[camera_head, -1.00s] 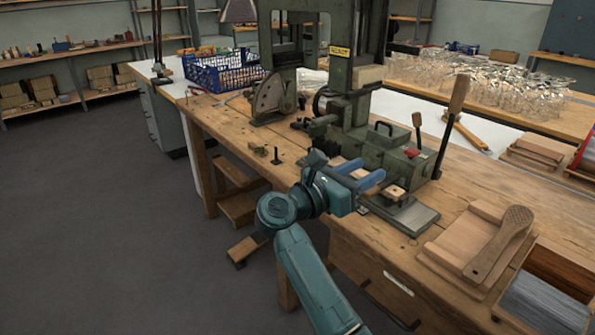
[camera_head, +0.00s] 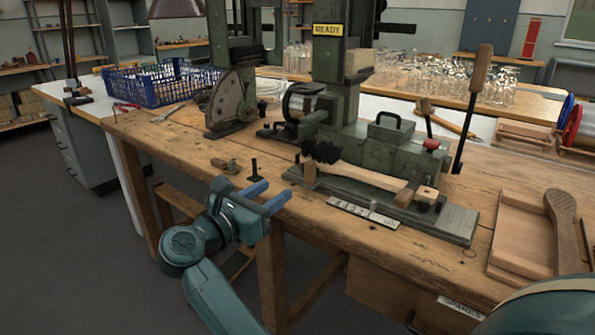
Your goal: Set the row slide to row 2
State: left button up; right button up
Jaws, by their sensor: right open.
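The tufting machine (camera_head: 340,110) stands on the wooden bench, with a yellow READY sign at its top. On its base lies a brush with black bristles and a pale wooden handle (camera_head: 365,174). What looks like the row slide is a low carriage with a small wooden block and dark knob (camera_head: 427,197) on a grey metal plate (camera_head: 455,222). A pale marked strip (camera_head: 363,213) lies along the front; its markings are too small to read.
A lever with a wooden grip (camera_head: 479,68) rises at the right of the machine. A wooden tray (camera_head: 520,240) with a paddle lies at right. A blue crate (camera_head: 160,82) stands at back left.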

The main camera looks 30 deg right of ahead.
aim_at(307, 169)
jog(key=p+x, duration=0.1)
jog(key=x, duration=1.1)
jog(key=shift+s+p, duration=0.1)
jog(key=shift+p, duration=0.2)
pick_arm(q)
jog(key=shift+s+a+r+n+g, duration=0.2)
jog(key=shift+s+n+g, duration=0.1)
jog(key=shift+s+g, duration=0.25)
jog(key=shift+w, duration=0.1)
pick_arm(e)
jog(key=shift+c, duration=0.5)
grip_shut()
